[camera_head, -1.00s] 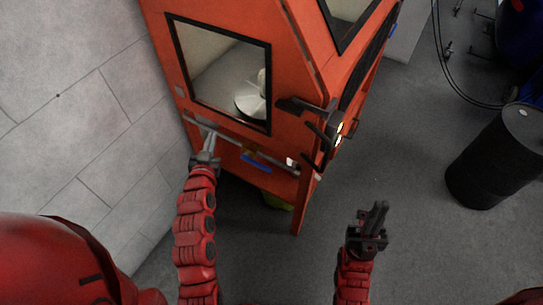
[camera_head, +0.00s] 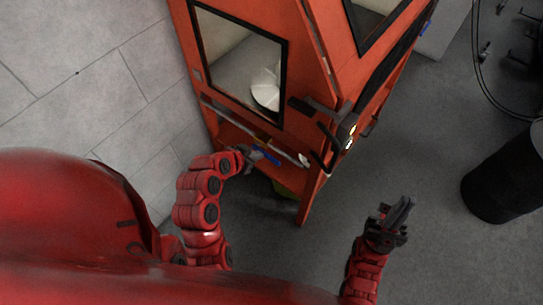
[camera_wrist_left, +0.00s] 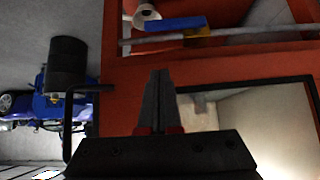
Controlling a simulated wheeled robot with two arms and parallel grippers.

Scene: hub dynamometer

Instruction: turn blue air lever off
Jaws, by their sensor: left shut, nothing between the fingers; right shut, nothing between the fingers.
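The blue air lever (camera_head: 267,156) sits on a thin pipe along the lower front of the orange cabinet. In the left wrist view the lever (camera_wrist_left: 175,24) lies along the pipe beside a yellow valve body (camera_wrist_left: 197,33). My left gripper (camera_head: 253,154) is at the left end of the lever in the head view. In the left wrist view its shut fingers (camera_wrist_left: 159,75) point toward the lever, with a gap in the picture; I cannot tell the depth. My right gripper (camera_head: 405,205) is shut and empty over the floor to the right, away from the cabinet.
The orange cabinet (camera_head: 318,165) has a framed window (camera_head: 238,60) above the pipe and dark handles (camera_head: 325,115) at its corner. A grey block wall (camera_head: 90,90) stands close on the left. A black drum (camera_head: 500,185) stands at right. Floor between is clear.

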